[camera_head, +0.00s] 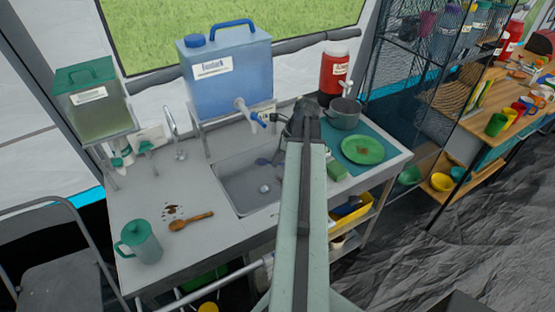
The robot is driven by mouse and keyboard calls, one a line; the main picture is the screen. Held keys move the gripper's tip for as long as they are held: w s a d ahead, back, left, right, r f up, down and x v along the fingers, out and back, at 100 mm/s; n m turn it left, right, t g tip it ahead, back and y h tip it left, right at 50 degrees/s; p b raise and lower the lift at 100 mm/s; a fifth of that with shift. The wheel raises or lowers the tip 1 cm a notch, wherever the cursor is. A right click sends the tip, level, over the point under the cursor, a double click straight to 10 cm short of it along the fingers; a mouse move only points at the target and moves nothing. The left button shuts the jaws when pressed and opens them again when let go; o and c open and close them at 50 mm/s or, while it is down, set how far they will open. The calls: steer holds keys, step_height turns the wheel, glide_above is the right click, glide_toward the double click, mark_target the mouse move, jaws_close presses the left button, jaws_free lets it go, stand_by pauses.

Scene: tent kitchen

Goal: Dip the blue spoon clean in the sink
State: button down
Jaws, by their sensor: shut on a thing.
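The sink (236,186) is set in the grey counter below a blue water container (228,72). My arm reaches over the sink's right side, and my gripper (296,122) is near the back edge of the counter, right of the container's tap. I cannot tell whether the spoon touches the basin.
A wooden spoon (192,221), brown spots (171,211) and a teal jug (139,243) are on the counter at left. A slim faucet (172,133) stands behind the sink.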

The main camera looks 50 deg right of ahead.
step_height(320, 180, down, 9)
steer(key=b, duration=0.8)
